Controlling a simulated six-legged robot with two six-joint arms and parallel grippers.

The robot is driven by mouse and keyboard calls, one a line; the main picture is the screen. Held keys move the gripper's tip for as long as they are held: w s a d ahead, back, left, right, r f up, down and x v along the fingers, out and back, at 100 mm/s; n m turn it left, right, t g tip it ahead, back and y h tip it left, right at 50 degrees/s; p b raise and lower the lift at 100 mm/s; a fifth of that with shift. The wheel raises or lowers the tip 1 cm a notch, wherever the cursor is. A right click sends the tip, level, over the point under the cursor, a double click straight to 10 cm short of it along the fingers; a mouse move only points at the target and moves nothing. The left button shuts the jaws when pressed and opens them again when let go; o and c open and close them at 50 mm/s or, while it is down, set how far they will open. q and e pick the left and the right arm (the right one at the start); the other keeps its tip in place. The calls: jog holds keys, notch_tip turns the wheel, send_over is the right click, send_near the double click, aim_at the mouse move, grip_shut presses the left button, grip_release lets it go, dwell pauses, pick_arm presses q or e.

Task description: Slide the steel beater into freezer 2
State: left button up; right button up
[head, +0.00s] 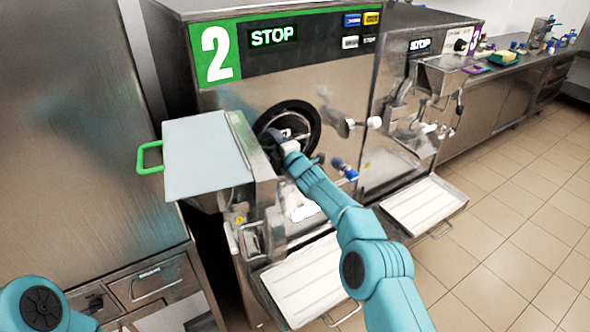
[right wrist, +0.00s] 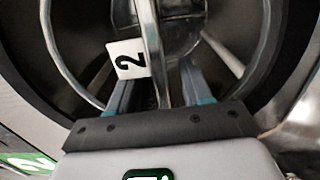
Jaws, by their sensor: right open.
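Freezer 2 (head: 345,95) carries a green "2" sign and a STOP display. Its door (head: 205,152), with a green handle, is swung open to the left. The round black-rimmed opening (head: 312,117) is uncovered. My right gripper (head: 284,138) is at this opening, partly hidden by my own wrist. In the right wrist view the steel beater (right wrist: 152,40) sits inside the drum, with a white "2" tag (right wrist: 127,58) on it. The fingers of my right gripper (right wrist: 158,90) are apart, one on each side of a beater bar. My left gripper is out of view.
A white drip tray (head: 305,283) stands below freezer 2. Freezer 3 (head: 420,75) is to the right, with its own tray (head: 424,208). A steel counter (head: 500,90) with small items runs along the back right. The tiled floor (head: 510,220) is clear.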

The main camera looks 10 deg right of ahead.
jog(key=b+v, duration=1)
jog(key=v, duration=0.5)
jog(key=shift+s, duration=0.3)
jog(key=shift+d, duration=0.15)
